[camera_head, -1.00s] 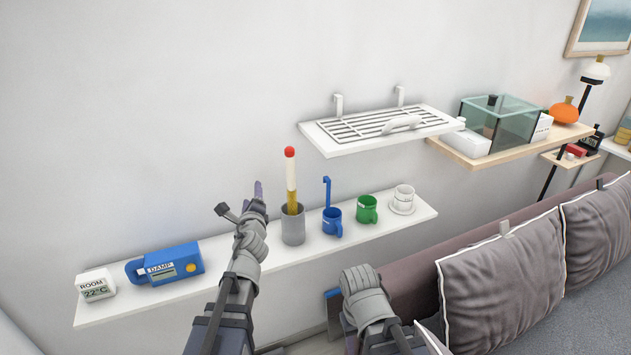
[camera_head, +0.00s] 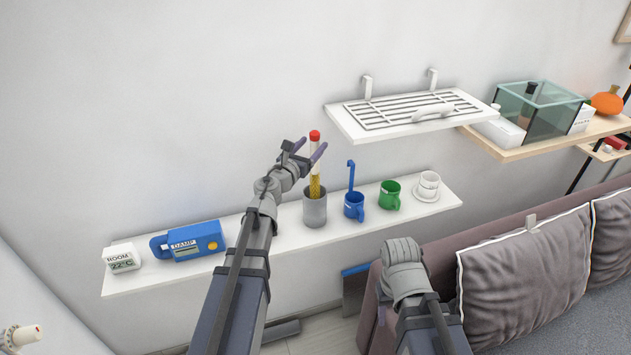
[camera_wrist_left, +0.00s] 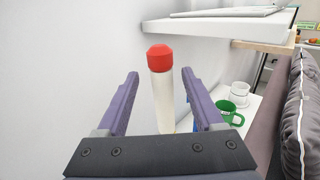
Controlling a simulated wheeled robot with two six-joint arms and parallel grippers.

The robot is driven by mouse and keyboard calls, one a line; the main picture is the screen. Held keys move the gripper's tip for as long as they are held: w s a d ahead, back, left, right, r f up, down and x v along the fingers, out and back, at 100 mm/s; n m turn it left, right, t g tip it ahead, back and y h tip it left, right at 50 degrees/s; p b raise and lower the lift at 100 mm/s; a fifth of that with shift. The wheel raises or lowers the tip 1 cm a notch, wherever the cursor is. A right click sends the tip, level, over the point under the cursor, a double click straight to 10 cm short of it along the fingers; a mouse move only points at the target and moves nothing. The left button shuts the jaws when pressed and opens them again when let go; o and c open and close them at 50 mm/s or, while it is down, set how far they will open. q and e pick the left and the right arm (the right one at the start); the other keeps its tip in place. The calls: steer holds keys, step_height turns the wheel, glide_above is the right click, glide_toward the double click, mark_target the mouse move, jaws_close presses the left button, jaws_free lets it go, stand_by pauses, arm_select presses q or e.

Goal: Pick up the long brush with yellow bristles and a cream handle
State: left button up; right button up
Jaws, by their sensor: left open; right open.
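The long brush (camera_head: 314,160) stands upright in a grey cup (camera_head: 315,210) on the white wall shelf. It has a cream handle with a red tip at the top and yellow bristles low down at the cup's mouth. My left gripper (camera_head: 309,152) is open at the height of the handle's upper part. In the left wrist view the brush's cream handle (camera_wrist_left: 161,95) and red tip show between the two open fingers, which appear not to touch it. My right gripper (camera_head: 400,252) is low in front of the shelf, above the sofa back; its fingers are hidden.
The white shelf (camera_head: 290,245) also holds a blue damp meter (camera_head: 190,242), a room thermometer (camera_head: 122,258), a blue mug (camera_head: 354,206), a green mug (camera_head: 390,195) and a white cup (camera_head: 428,186). A white rack shelf (camera_head: 400,115) juts out above right. A sofa (camera_head: 500,250) stands at right.

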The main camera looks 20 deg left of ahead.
arm_select(q)
steer(key=w, duration=0.2)
steer(key=w+d, duration=0.1)
steer(key=w, duration=0.1)
steer(key=shift+w+f, duration=0.15)
steer(key=shift+w, duration=0.25)
jaws_close()
stand_by(0.4)
